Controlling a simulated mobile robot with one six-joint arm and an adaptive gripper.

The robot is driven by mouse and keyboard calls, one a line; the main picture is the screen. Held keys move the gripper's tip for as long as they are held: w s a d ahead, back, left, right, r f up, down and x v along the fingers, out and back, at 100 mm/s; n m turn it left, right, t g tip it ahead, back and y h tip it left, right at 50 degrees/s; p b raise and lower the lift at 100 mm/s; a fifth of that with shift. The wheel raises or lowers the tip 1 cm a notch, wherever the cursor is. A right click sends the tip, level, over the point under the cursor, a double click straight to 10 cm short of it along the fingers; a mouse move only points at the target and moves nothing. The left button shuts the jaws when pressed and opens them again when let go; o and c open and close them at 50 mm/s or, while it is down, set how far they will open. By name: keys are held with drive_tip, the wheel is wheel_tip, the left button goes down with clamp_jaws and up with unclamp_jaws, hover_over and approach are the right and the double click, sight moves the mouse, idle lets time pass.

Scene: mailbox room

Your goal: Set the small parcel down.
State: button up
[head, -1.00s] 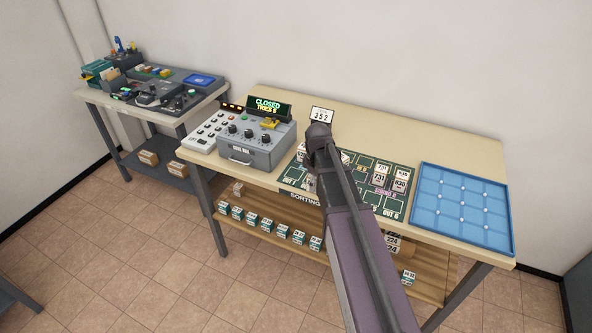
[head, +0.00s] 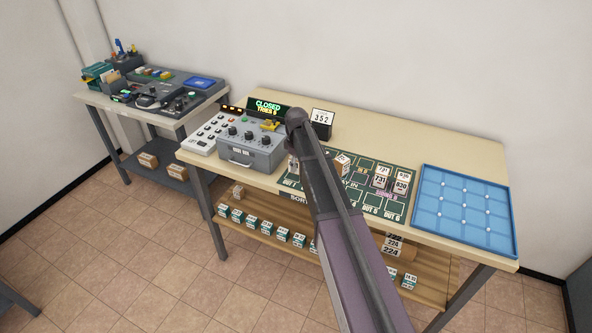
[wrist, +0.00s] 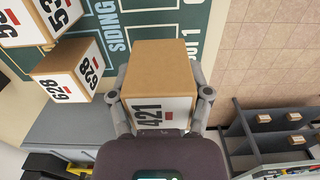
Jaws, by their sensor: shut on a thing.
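A small cardboard parcel (wrist: 160,72) with a white label reading 421 sits between the fingers of my gripper (wrist: 159,82) in the wrist view. The gripper is shut on it, one finger along each side. The parcel is over the OUT 1 end of the green sorting mat (wrist: 207,32), near the table's edge. I cannot tell whether it touches the mat.
Parcels marked 628 (wrist: 66,72) and 53-something (wrist: 52,14) stand left of my gripper in the wrist view. More parcels (head: 381,182) stand on the mat's right. A grey control box (head: 252,150) is left, a blue tray (head: 462,210) right. The shelf below holds several parcels.

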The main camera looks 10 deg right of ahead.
drive_tip(key=shift+w, duration=0.1)
drive_tip(key=shift+w+a, duration=0.1)
drive_tip(key=shift+w, duration=0.15)
drive_tip(key=shift+w+a+f+b, duration=0.15)
drive_tip(key=shift+w+f+b, duration=0.15)
drive_tip(key=shift+f+b, duration=1.5)
drive_tip(key=shift+b, duration=0.05)
drive_tip(key=shift+f, duration=0.1)
drive_tip(key=o, duration=1.2)
wheel_tip(320, 180, up, 12)
drive_tip(key=p, duration=1.2)
